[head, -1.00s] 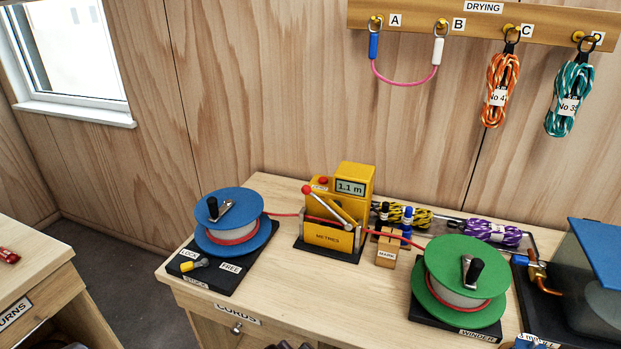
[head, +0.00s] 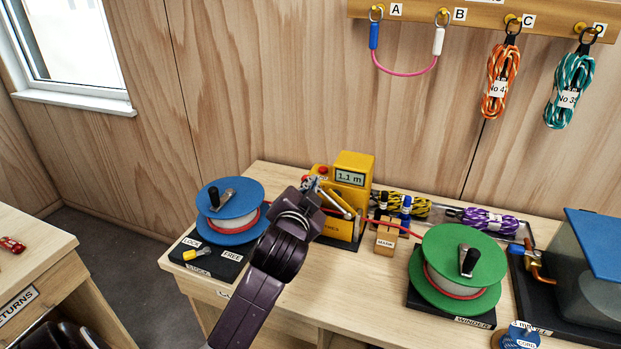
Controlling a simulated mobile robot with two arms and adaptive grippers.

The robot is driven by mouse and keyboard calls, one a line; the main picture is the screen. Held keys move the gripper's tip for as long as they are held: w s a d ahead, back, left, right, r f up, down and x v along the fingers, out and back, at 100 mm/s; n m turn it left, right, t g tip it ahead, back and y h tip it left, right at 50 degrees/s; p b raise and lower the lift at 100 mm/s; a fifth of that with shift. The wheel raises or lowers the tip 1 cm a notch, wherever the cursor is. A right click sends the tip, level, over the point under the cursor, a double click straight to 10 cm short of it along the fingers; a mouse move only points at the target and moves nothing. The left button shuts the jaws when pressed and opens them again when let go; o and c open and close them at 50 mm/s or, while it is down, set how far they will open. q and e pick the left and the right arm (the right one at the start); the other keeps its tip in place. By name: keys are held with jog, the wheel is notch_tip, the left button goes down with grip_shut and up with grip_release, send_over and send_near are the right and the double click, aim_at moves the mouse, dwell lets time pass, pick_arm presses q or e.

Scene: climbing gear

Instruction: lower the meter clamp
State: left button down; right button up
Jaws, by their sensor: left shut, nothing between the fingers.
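The yellow meter (head: 353,170) stands at the back of the bench, its display reading 1.1 m. Its clamp lever (head: 338,203) slants across the front; the red knob end is hidden behind my left gripper. My left gripper (head: 313,184) is at the upper left of the meter, over the lever's knob end, shut with nothing between its fingers. I cannot tell whether it touches the lever. A red cord (head: 394,230) runs from the meter to the green winder reel (head: 459,262). The blue reel (head: 231,208) stands left of the meter. My right gripper is out of view.
A wooden marker block (head: 386,242) with pens stands right of the meter. Yellow and purple rope bundles (head: 488,221) lie behind. A blue-lidded box (head: 590,255) is at the right. Bare bench (head: 345,285) lies in front of the meter.

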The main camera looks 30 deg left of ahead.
pick_arm(q)
jog(key=w+a+f+p, duration=0.4)
jog(key=w+a+f, duration=0.1)
jog(key=w, duration=0.3)
jog(key=shift+w+a, duration=0.25)
jog(key=shift+a, duration=0.3)
jog(key=shift+f, duration=0.15)
